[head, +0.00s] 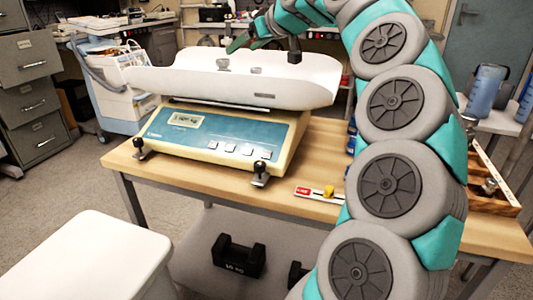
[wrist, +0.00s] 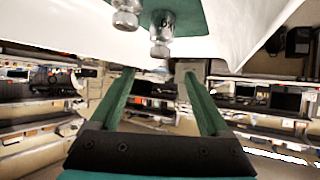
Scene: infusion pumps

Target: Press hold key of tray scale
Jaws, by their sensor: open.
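The tray scale (head: 190,132) stands on the wooden table in the head view, with a long white tray (head: 180,80) on top. Its sloped blue-green panel has a lit display (head: 187,120) and a row of several pale keys (head: 229,148) along the front edge. The key labels are too small to read, so I cannot tell which is hold. My gripper (head: 262,44) is above and behind the tray, away from the keys. In the wrist view my gripper (wrist: 159,74) has its green fingers spread with nothing between them. The keys are out of the wrist view.
Small metal weights (head: 254,69) sit on the tray; they also show in the wrist view (wrist: 160,35). A white box-like top (head: 85,255) stands front left. Black weights (head: 238,256) lie on the lower shelf.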

